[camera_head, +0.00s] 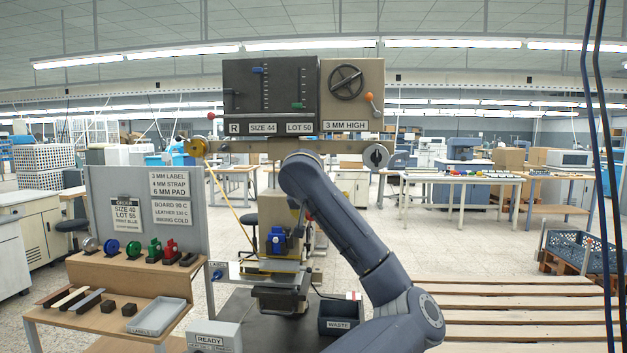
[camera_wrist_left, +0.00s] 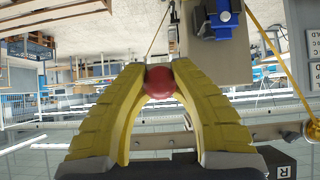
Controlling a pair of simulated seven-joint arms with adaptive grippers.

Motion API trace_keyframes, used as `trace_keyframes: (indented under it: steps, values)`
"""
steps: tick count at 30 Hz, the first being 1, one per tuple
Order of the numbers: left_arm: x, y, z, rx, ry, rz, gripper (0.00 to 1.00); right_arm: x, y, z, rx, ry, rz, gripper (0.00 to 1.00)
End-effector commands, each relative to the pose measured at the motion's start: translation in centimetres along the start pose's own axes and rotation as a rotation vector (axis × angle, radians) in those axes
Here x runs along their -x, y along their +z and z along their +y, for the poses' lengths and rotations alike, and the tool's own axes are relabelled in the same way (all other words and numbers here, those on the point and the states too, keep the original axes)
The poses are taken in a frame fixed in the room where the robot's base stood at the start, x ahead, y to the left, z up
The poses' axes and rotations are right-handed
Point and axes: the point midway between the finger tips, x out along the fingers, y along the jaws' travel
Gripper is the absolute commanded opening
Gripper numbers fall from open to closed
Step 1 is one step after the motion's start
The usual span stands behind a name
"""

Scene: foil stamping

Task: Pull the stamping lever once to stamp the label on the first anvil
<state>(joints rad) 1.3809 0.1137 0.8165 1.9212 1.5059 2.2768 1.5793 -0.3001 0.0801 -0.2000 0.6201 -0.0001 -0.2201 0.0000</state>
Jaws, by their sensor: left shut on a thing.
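My left gripper (camera_wrist_left: 160,82) has its two yellow fingers closed around a round red knob (camera_wrist_left: 165,86) in the left wrist view. A small red spot (camera_head: 308,217) beside my arm link in the head view looks like this knob. The stamping machine (camera_head: 270,90) stands in the middle, with its blue part (camera_head: 277,240) low on the column; the blue part also shows in the left wrist view (camera_wrist_left: 222,18). My arm link hides part of the machine and the gripper in the head view. I cannot make out the label on an anvil. My right gripper is not in view.
A READY box (camera_head: 213,337) and a dark WASTE bin (camera_head: 340,315) stand low in front. Pallet slats (camera_head: 520,310) lie at the right.

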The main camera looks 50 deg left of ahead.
Motion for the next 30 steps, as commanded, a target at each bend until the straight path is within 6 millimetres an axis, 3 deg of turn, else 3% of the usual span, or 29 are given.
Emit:
trace_keyframes:
  steps: [8,22,30]
  values:
    - [-1.3,2.1,-0.1,0.001,-0.004,-0.004,0.0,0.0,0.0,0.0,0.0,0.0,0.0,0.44]
    - [-1.6,2.6,-0.1,0.001,-0.003,-0.004,0.0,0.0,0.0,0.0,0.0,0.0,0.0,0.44]
    - [-2.9,4.1,-0.1,0.001,-0.004,-0.006,0.0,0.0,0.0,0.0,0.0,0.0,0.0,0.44]
